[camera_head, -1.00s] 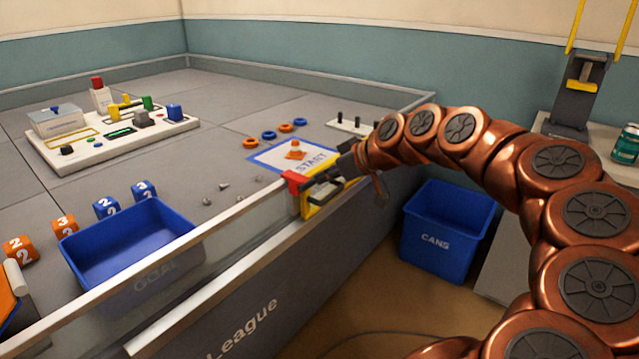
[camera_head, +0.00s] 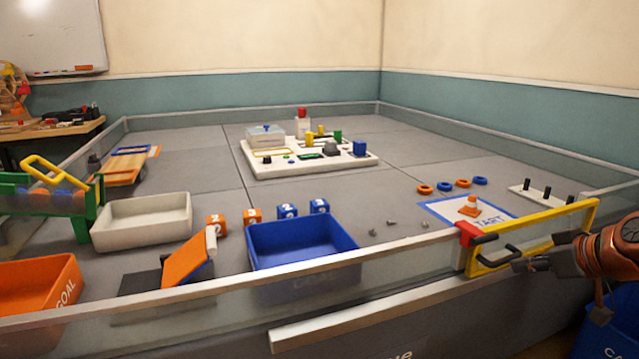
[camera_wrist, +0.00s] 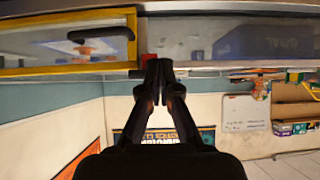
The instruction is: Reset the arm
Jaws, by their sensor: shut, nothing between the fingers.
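My gripper (camera_head: 520,265) is at the right of the head view, its fingers together and empty. It is outside the arena wall, close in front of the yellow-framed gate (camera_head: 535,252) with a black handle (camera_head: 500,257) and a red latch block (camera_head: 470,234). I cannot tell whether it touches the gate. In the wrist view my gripper (camera_wrist: 158,68) shows its fingers closed together. The yellow gate frame (camera_wrist: 70,70) and the red block (camera_wrist: 148,60) are just beyond the tips. Most of my arm is outside the head view.
The clear arena wall (camera_head: 400,248) runs across the front. Inside are a blue bin (camera_head: 300,262), a white bin (camera_head: 140,240), an orange bin (camera_head: 30,310), number cubes and a control board (camera_head: 270,168). A blue bin (camera_head: 595,335) stands on the floor below my gripper.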

